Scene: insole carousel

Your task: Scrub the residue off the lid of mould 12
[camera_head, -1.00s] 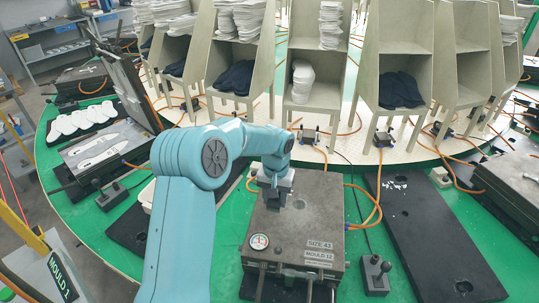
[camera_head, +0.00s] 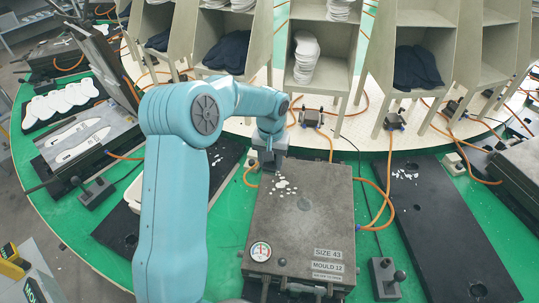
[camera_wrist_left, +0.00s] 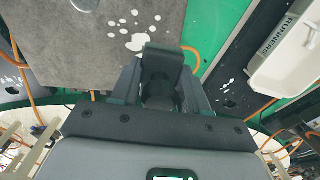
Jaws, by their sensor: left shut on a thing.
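The closed grey mould (camera_head: 300,225) stands in the middle of the head view, its front labels reading SIZE 43 and what looks like MOULD 12. White residue spots (camera_head: 283,185) lie on the back left part of its lid. They also show on the lid in the left wrist view (camera_wrist_left: 134,42). My left gripper (camera_head: 268,158) is at the lid's back left corner, beside the spots. It is shut on a dark block (camera_wrist_left: 163,58), partly hidden between the fingers. I cannot tell whether the block touches the lid. My right gripper is not in view.
A round gauge (camera_head: 260,251) sits on the lid's front left. A dark plate (camera_head: 440,225) with white flecks lies to the right. A white bin (camera_wrist_left: 288,50) marked RUNNERS stands near the gripper. Orange hoses (camera_head: 385,205) and shelving stands (camera_head: 325,50) surround the mould.

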